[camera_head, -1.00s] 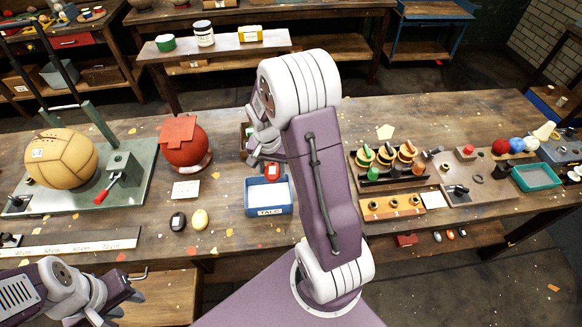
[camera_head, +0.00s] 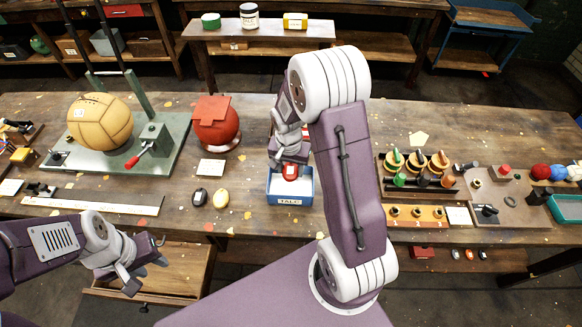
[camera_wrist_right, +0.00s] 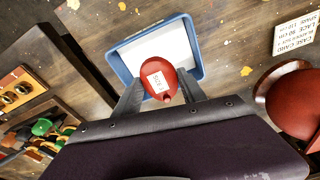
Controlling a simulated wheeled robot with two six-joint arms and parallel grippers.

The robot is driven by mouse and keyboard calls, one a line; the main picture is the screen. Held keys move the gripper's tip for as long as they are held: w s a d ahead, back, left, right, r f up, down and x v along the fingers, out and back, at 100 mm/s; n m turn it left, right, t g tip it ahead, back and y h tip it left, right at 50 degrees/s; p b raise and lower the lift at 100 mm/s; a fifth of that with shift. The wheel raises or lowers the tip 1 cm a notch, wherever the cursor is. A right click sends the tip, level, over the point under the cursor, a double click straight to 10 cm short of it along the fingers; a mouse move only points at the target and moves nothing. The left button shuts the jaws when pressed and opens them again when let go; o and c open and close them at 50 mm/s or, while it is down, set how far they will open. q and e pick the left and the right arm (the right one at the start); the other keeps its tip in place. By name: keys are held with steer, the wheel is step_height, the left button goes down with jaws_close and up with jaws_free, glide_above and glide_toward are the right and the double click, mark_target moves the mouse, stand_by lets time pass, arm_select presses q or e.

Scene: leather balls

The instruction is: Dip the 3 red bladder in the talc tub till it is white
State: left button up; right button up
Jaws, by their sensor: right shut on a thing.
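A small red bladder (camera_wrist_right: 155,80) with a white label is held between the fingers of my right gripper (camera_wrist_right: 160,95). In the head view the bladder (camera_head: 290,172) shows over the blue talc tub (camera_head: 290,200), whose front reads TALC. In the right wrist view the tub (camera_wrist_right: 118,70) has white talc inside, and the bladder overlaps it. The bladder's visible surface is red. I cannot tell whether it touches the talc. My left gripper (camera_head: 148,265) is empty at the lower left, in front of the table edge; its fingers look apart.
A large red ball (camera_head: 215,128) on a stand and a card (camera_head: 211,169) are left of the tub. A tan ball (camera_head: 100,122) sits on a green press. A tool rack (camera_head: 415,175) stands right.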

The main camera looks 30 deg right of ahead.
mark_target(291, 187)
step_height(291, 187, down, 4)
steer(key=b, duration=0.2)
steer(key=shift+d+b, duration=0.15)
steer(key=shift+b, duration=0.2)
steer(key=shift+f+b, duration=1.4)
steer(key=shift+f, duration=0.3)
steer(key=shift+f, duration=0.25)
step_height(291, 187, up, 9)
steer(key=p, duration=0.7)
steer(key=shift+r, duration=0.1)
stand_by(0.3)
